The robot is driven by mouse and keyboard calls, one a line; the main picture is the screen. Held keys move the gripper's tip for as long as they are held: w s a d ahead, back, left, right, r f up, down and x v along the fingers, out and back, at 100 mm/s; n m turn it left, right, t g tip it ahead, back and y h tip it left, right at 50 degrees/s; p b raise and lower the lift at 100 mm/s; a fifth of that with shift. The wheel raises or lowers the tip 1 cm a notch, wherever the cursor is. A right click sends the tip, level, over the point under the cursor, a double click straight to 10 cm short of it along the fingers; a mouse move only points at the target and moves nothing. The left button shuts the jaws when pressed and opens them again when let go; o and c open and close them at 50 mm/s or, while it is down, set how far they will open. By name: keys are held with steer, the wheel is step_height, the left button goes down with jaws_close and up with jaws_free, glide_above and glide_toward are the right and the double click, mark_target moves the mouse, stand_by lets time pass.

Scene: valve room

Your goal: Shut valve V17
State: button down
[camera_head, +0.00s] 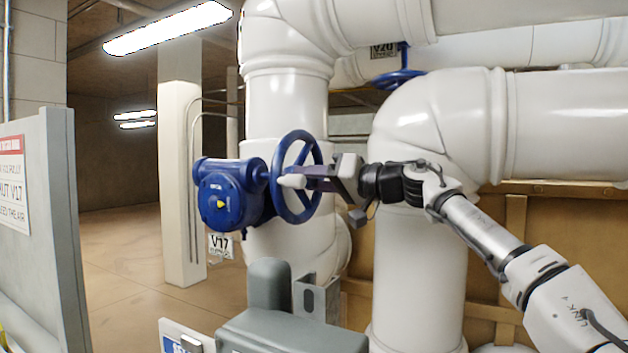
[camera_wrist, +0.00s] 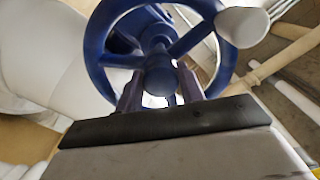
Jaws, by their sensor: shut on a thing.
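The valve V17 is a blue handwheel (camera_head: 298,176) on a blue gearbox (camera_head: 225,196), mounted on a thick white pipe. A tag reading V17 (camera_head: 220,246) hangs below the gearbox. My gripper (camera_head: 312,178) reaches the wheel from the right. In the wrist view the blue wheel (camera_wrist: 94,45) fills the top, with its hub (camera_wrist: 160,78) between my two fingers (camera_wrist: 160,92). The fingers are shut on the wheel's hub area; their exact contact is partly hidden. A white knob (camera_wrist: 243,25) sits on the wheel's rim and also shows in the head view (camera_head: 292,181).
Another blue valve wheel (camera_head: 399,78) with a V20 tag (camera_head: 384,51) is behind at the upper right. Large white pipes (camera_head: 435,125) surround my arm. A grey box (camera_head: 277,333) stands below the valve, and a sign panel (camera_head: 40,235) is at the left.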

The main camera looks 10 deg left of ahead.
steer(key=c, duration=0.9)
jaws_free()
steer(key=shift+s+d+b, duration=0.2)
steer(key=shift+d+b, duration=0.1)
steer(key=shift+d, duration=0.2)
steer(key=b+v, duration=0.3)
steer(key=v, duration=0.9)
steer(key=shift+d, duration=0.3)
steer(key=shift+s+r, duration=0.1)
steer(key=shift+s, duration=0.05)
